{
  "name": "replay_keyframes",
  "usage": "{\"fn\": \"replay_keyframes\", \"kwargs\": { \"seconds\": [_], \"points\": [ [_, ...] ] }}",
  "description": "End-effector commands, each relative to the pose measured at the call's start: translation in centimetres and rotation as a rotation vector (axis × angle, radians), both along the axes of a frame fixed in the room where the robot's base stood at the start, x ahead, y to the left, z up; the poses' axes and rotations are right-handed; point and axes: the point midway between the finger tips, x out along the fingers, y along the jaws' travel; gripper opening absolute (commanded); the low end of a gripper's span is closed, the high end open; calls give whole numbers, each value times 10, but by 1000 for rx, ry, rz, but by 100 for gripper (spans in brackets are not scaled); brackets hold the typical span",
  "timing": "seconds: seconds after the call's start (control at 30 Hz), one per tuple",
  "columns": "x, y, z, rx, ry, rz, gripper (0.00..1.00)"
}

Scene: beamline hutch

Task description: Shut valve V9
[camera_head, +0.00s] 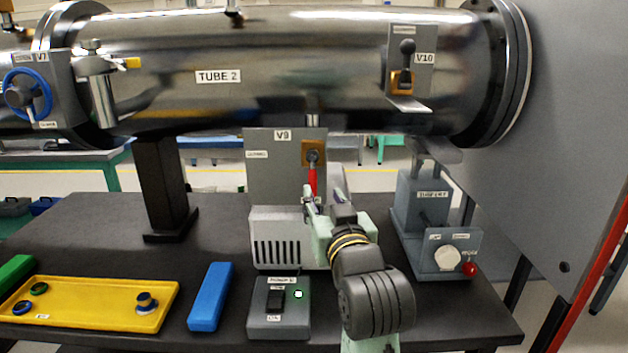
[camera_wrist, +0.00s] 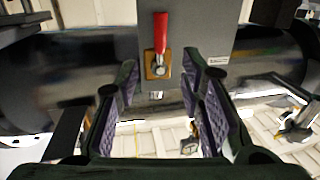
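Valve V9 is a grey panel (camera_head: 265,175) hanging below the tube. It carries a brass-coloured square plate with a pivot (camera_head: 313,157) and a red lever (camera_head: 312,182) that points straight down in the head view. In the wrist view the red lever (camera_wrist: 161,32) points up from its brass plate (camera_wrist: 158,66). My gripper (camera_head: 325,194) is in front of the panel at the lever's lower end. In the wrist view my gripper (camera_wrist: 162,85) has its fingers well apart with nothing between them. Whether a finger touches the lever cannot be told.
A grey vented box (camera_head: 278,240) stands below V9, behind a switch box (camera_head: 280,308). A pump-like unit with knob (camera_head: 447,257) stands to the right. A blue block (camera_head: 210,297) and yellow tray (camera_head: 85,290) lie left. V10 (camera_head: 407,75) and the V7 wheel (camera_head: 25,95) are above.

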Motion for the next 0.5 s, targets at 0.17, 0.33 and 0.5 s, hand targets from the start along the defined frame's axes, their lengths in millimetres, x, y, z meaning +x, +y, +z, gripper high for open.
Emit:
{"fn": "replay_keyframes", "kwargs": {
  "seconds": [0.17, 0.33, 0.5],
  "points": [
    [33, 8, 1, 0, 4, 2, 36],
    [64, 14, 2, -1, 2, 1, 36],
    [83, 18, 1, 0, 0, 2, 36]
  ]
}}
